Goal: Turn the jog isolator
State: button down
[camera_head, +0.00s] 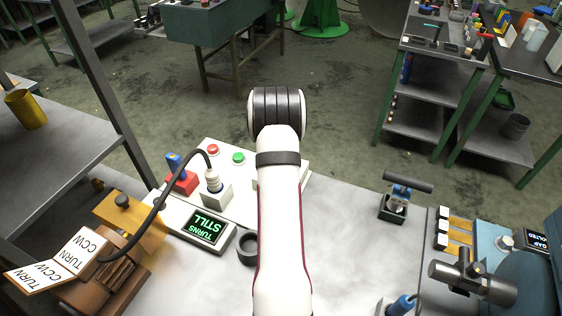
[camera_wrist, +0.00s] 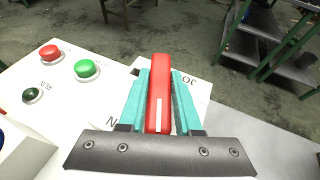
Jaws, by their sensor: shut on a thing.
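The jog isolator's red handle (camera_wrist: 159,100), with a white line on it, stands between the two teal fingers of my gripper (camera_wrist: 160,78) in the wrist view. The fingers are shut on the handle from both sides. Part of a label reading "JO" shows on the white panel beside it, and an "N" shows nearer. The handle points away from the wrist camera, roughly in line with the fingers. In the head view my own arm hides the handle and my gripper; only part of the white control panel (camera_head: 240,184) shows to its left.
The panel carries a red button (camera_wrist: 50,52), a green button (camera_wrist: 87,70) and a dark "RUN" lamp (camera_wrist: 32,95). A display (camera_head: 204,226) reads "TURNS STILL". A black cable arches over the left side. A black-handled tool (camera_head: 407,182) stands right.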

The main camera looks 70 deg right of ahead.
jog(key=shift+d, duration=0.1)
jog(key=c, duration=0.6)
grip_release()
jog(key=v, duration=0.7)
jog(key=shift+s+a+r, duration=0.1)
jog(key=shift+a, duration=0.15)
